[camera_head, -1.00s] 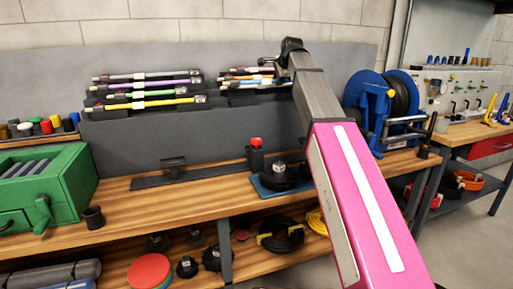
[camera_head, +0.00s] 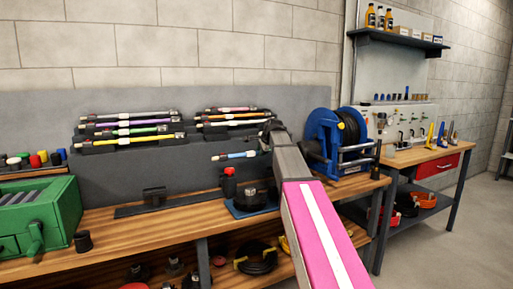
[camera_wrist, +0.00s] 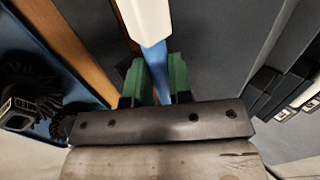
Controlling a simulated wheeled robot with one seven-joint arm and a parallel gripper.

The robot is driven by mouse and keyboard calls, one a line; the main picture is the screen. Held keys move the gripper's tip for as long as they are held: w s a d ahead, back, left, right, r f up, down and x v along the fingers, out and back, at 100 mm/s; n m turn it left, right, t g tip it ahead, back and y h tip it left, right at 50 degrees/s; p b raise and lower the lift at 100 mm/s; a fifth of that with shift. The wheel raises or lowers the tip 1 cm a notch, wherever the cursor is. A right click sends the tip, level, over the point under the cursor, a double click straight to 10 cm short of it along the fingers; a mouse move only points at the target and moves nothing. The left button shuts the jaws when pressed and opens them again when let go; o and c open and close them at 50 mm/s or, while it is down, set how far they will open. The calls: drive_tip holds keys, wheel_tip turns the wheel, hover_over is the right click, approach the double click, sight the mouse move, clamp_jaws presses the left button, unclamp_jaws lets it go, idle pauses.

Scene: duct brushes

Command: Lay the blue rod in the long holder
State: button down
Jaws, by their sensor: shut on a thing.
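The blue rod (camera_head: 236,156), with a white part toward its left end, hangs roughly level in front of the grey back panel, above the bench. My gripper (camera_head: 266,148) is shut on its right end. In the wrist view the blue rod (camera_wrist: 154,62) runs between the green fingers of my gripper (camera_wrist: 159,82), with its white part beyond them. A long, low dark base (camera_head: 190,204) with a small upright bracket lies on the bench below and left of the rod; it looks like the long holder. The rod is apart from it, and nothing lies in it.
Racks with several coloured rods (camera_head: 130,130) are fixed to the back panel. A red-topped block (camera_head: 229,182) and a black brush on a blue mat (camera_head: 250,206) stand below the rod. A blue hose reel (camera_head: 325,140) is at right, a green box (camera_head: 40,215) at left.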

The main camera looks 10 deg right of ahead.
drive_tip(key=shift+f, duration=2.9)
drive_tip(key=shift+f, duration=1.4)
drive_tip(key=c, duration=0.9)
unclamp_jaws()
drive_tip(key=shift+c, duration=0.2)
